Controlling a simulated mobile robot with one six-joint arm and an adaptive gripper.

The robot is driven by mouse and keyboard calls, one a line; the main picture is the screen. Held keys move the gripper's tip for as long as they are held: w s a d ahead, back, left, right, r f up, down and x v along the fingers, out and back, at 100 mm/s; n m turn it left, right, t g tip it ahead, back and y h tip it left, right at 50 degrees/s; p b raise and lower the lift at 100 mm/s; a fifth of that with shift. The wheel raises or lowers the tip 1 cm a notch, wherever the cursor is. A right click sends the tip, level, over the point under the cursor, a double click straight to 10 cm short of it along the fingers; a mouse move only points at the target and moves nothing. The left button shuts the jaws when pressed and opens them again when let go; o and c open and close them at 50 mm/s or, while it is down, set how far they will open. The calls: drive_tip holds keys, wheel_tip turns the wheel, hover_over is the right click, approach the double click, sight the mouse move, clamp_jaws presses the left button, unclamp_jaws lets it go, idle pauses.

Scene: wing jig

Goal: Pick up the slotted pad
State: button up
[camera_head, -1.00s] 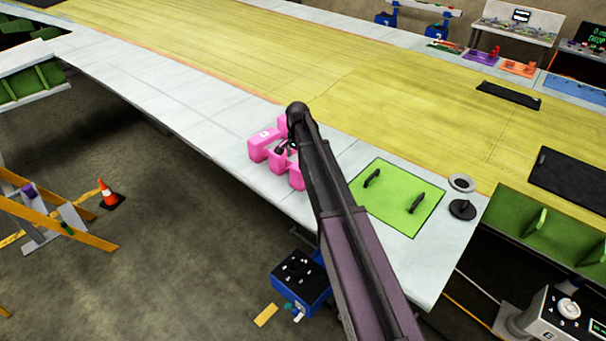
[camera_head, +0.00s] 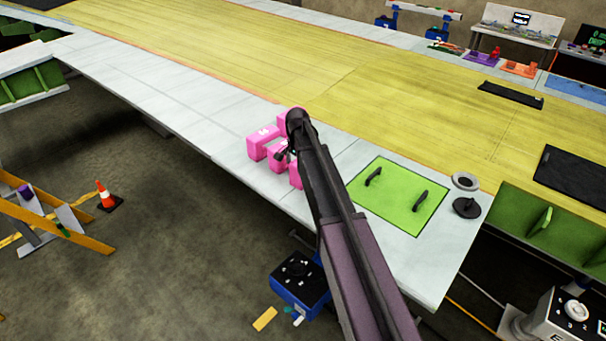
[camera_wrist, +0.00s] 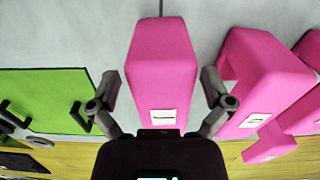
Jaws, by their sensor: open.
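Several pink pads stand in a group on the light table edge in the camera_head view. In the wrist view one pink block with a white label bearing a dark line (camera_wrist: 160,60) lies between my fingers. To its right is a notched pink pad with a white label (camera_wrist: 265,80), and more pink parts lie partly out of frame. I cannot tell for certain which is the slotted pad. My gripper (camera_wrist: 160,88) is open, its fingers either side of the middle block, with no clear contact. In the camera_head view my arm partly hides the pink group (camera_head: 263,141).
A green plate with two black handles (camera_head: 395,205) lies right of my arm on the table. The light table strip (camera_head: 150,105) left of the pads is clear.

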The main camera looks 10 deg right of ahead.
drive_tip(key=shift+f+b, duration=0.3)
drive_tip(key=shift+f, duration=0.3)
drive_tip(key=shift+c, duration=0.2)
drive_tip(key=c, duration=0.8)
